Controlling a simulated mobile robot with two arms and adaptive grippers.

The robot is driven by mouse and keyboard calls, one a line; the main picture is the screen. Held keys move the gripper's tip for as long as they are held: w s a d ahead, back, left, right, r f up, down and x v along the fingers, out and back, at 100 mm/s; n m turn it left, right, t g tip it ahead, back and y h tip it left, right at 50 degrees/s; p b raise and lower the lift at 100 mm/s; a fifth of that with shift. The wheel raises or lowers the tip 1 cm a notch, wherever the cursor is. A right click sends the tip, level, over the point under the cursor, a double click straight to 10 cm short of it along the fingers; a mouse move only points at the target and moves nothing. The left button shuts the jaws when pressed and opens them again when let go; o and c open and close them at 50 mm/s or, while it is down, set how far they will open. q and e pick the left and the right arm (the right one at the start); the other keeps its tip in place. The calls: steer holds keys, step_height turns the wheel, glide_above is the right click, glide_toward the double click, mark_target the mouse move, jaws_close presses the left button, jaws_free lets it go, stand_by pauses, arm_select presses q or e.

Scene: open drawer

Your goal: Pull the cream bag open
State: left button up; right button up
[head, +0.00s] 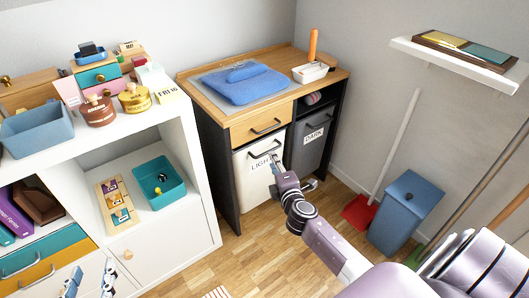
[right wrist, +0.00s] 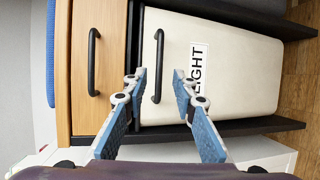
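The cream bag (head: 254,180) with a LIGHT label sits in the cabinet under the wooden drawer, its front roughly level with the cabinet front. It fills much of the right wrist view (right wrist: 235,75). Its black bar handle (right wrist: 158,62) lies between the fingertips of my right gripper (right wrist: 160,76) in that view. The fingers are apart on either side of the handle; contact cannot be told. In the head view my right gripper (head: 277,160) is at the bag's upper right, partly covering it. My left gripper (head: 92,275) is at the lower left, fingers apart and empty, away from the bag.
A grey DARK bag (head: 312,138) hangs to the right of the cream one. The drawer (head: 262,122) above has its own black handle. A white shelf unit (head: 185,150) stands left. A blue bin (head: 405,207) and red dustpan (head: 359,212) stand right.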

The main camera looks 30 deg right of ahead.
steer(key=b+x, duration=0.2)
steer(key=x, duration=0.5)
arm_select(q)
step_height(320, 180, up, 12)
steer(key=w+d+t+h, duration=0.1)
steer(key=t+h, duration=0.1)
steer(key=t, duration=0.4)
steer(key=shift+d, duration=0.4)
arm_select(e)
steer(key=shift+w+d, duration=0.1)
steer(key=shift+w, duration=0.1)
arm_select(q)
steer(key=shift+w, duration=0.1)
arm_select(e)
jaws_close()
